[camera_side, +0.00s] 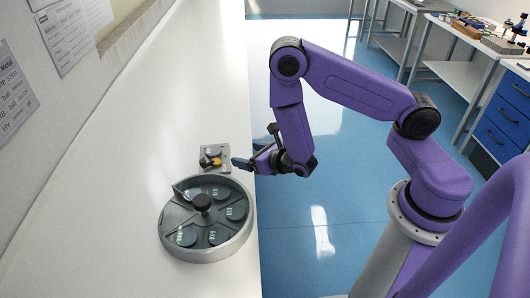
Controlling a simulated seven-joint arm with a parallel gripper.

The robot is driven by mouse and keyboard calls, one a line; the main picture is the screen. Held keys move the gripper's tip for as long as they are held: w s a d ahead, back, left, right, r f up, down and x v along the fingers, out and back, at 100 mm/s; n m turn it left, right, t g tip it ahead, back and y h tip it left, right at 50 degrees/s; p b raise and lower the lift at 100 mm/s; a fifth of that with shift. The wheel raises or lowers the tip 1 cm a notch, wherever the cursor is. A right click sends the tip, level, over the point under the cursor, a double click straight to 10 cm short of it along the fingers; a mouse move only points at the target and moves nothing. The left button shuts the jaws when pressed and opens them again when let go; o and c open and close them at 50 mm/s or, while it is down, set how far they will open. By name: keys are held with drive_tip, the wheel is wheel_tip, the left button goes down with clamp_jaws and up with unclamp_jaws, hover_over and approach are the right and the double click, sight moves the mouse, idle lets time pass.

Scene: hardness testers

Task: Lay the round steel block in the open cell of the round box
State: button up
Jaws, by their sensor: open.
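The round box (164,229) is a grey metal drum with a dark central knob (202,202). Dark round discs with pale marks show in several of its cells. A wedge-shaped gap shows at its upper left rim; I cannot tell whether it is the open cell. Just behind the box is a small grey plate (222,151) carrying a small dark and orange item (207,161). I cannot make out the round steel block separately there. My gripper (257,148) is open at the bench edge, right of the plate and apart from the box.
The long white bench (130,150) is largely clear left of the box. A wall with printed sheets (70,32) runs along its left side. Blue floor (290,225) lies to the right. Other benches and a blue drawer cabinet (502,108) stand far right.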

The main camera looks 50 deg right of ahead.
drive_tip(key=s+d+r+m+g+h, duration=0.2)
drive_tip(key=s+d+r+m+h, duration=0.25)
drive_tip(key=r+m, duration=0.3)
drive_tip(key=s+d+r+m+g+h, duration=0.2)
drive_tip(key=s+d+r+m+h, duration=0.15)
drive_tip(key=r+m+h, duration=0.35)
drive_tip(key=s+a+r+m+g+y, duration=0.1)
drive_tip(key=s+m+g+y, duration=0.3)
drive_tip(key=s, duration=0.6)
drive_tip(key=shift+r+m+g+y, duration=0.35)
drive_tip(key=shift+m+g, duration=0.1)
drive_tip(key=shift+g, duration=0.25)
drive_tip(key=shift+o, duration=0.5)
drive_tip(key=s+a+r+m+g+y, duration=0.1)
drive_tip(key=s+a+m+g+y, duration=0.1)
drive_tip(key=s, duration=0.4)
drive_tip(key=s+a+r+m+g+y, duration=0.1)
drive_tip(key=s+a+m+g+y, duration=0.1)
drive_tip(key=s+a+y, duration=0.3)
drive_tip(key=shift+s+a+r, duration=0.15)
drive_tip(key=shift+s+a, duration=0.2)
drive_tip(key=shift+s, duration=0.1)
